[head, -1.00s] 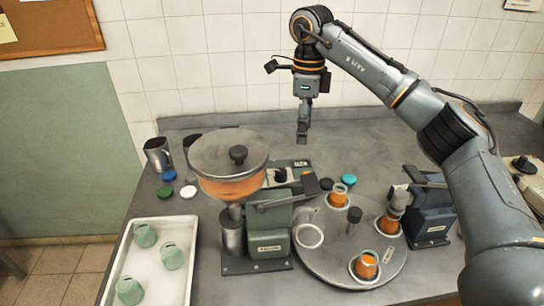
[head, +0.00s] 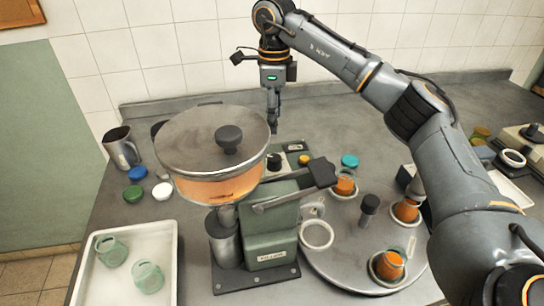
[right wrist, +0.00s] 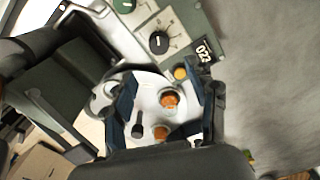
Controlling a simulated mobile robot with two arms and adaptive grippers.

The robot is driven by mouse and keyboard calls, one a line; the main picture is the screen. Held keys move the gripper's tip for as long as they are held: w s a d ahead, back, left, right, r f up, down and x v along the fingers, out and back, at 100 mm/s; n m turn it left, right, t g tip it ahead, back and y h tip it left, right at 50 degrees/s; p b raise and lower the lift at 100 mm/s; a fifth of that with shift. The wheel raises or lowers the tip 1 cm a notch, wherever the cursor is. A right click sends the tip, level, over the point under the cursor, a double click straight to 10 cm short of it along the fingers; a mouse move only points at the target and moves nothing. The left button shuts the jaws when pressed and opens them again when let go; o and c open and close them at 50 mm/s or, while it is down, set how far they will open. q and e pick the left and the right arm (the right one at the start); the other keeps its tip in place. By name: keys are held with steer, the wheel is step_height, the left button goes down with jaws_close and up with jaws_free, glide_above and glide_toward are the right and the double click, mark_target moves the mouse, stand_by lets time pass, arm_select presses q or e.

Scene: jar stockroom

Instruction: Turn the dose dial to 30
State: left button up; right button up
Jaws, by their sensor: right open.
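The dose dial is a black knob with a white pointer line (right wrist: 158,42) on a green panel, ringed by a pale scale; it also shows in the head view (head: 273,161), behind the hopper. A small display beside it (right wrist: 203,50) seems to read 022. My right gripper (head: 273,128) is open and empty, pointing down above and a little behind the panel. In the right wrist view its fingers (right wrist: 160,95) are spread apart, and the dial lies beyond them, untouched. My left gripper is not in view.
The orange-filled hopper (head: 215,150) stands in front of the panel. A yellow button (head: 304,160) is right of the dial. A round turntable (head: 345,262) holds cups of orange content. A white tray (head: 165,240) holds green jars. The counter behind the panel is clear.

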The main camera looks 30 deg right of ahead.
mark_target(275, 157)
steer(key=f+p, duration=0.1)
steer(key=f, duration=1.1)
steer(key=shift+s+f+p, duration=0.1)
steer(key=shift+s+p, duration=0.1)
steer(key=shift+p, duration=0.2)
steer(key=c, duration=1.2)
